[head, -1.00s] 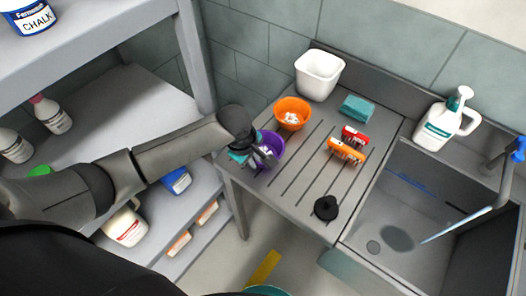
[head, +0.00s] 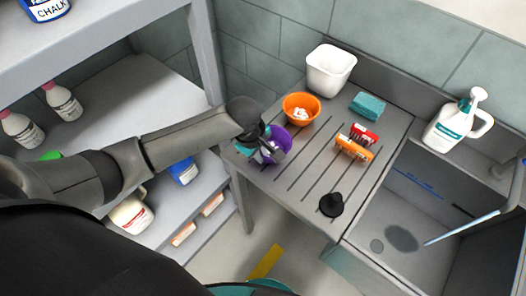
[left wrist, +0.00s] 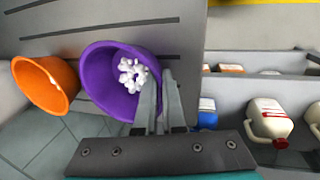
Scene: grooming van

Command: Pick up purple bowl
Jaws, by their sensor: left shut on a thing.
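The purple bowl (head: 279,146) is at the left edge of the ribbed steel drainboard (head: 322,165), with something white inside it. My left gripper (head: 268,148) comes in from the left and is shut on the bowl's rim. In the left wrist view the purple bowl (left wrist: 96,72) shows its open top, with a white knobbly thing (left wrist: 132,74) inside. The fingers (left wrist: 160,100) of my left gripper meet at its near rim. I cannot tell whether the bowl is clear of the drainboard. My right gripper is not in view.
An orange bowl (head: 301,108) with white bits stands close behind the purple one. A white tub (head: 330,72), teal sponge (head: 367,105), red and orange brushes (head: 354,147) and a black object (head: 331,204) are on the drainboard. The sink (head: 405,215) is right; shelves (head: 150,100) are left.

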